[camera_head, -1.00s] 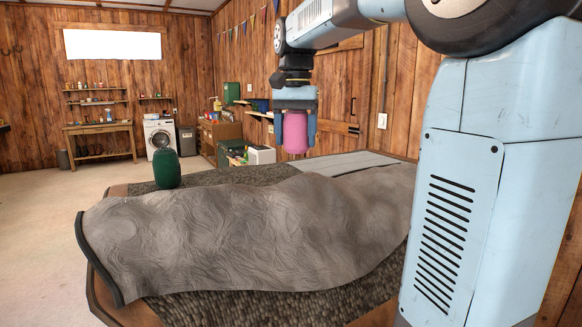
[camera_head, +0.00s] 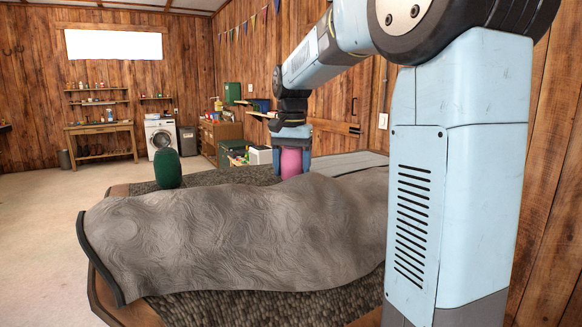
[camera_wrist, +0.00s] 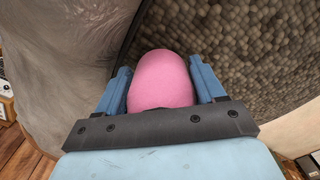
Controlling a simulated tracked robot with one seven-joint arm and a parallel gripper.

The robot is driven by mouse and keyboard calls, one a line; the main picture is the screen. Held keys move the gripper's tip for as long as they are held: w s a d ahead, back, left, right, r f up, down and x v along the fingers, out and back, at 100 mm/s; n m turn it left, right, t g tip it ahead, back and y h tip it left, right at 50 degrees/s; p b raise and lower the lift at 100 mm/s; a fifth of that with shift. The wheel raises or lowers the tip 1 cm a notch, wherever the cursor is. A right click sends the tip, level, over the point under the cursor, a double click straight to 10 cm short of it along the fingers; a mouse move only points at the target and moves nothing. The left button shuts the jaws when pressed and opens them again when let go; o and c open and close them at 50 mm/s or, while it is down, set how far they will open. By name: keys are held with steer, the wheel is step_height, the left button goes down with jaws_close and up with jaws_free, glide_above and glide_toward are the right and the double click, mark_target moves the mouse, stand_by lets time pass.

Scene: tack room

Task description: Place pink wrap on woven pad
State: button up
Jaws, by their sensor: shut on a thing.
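The pink wrap (camera_head: 291,163) is a rounded roll held upright between the blue fingers of my gripper (camera_head: 292,164). In the wrist view the wrap (camera_wrist: 162,80) sits between both fingers of my gripper (camera_wrist: 163,88), which are shut on it. The woven pad (camera_head: 215,178) is dark and knobbly; it also shows in the wrist view (camera_wrist: 235,45), beyond and right of the wrap. The wrap's lower end is hidden behind the grey blanket in the head view, so I cannot tell whether it touches the pad.
A grey blanket (camera_head: 230,235) lies humped across the middle of the pad. A dark green roll (camera_head: 167,169) stands on the pad at the left. A pale folded cloth (camera_head: 345,163) lies at the far right. Bare pad shows between the green roll and my gripper.

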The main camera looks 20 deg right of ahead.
steer(key=o, duration=1.1)
steer(key=shift+f, duration=0.1)
steer(key=shift+c, duration=0.2)
step_height(320, 180, up, 12)
steer(key=shift+r, duration=0.15)
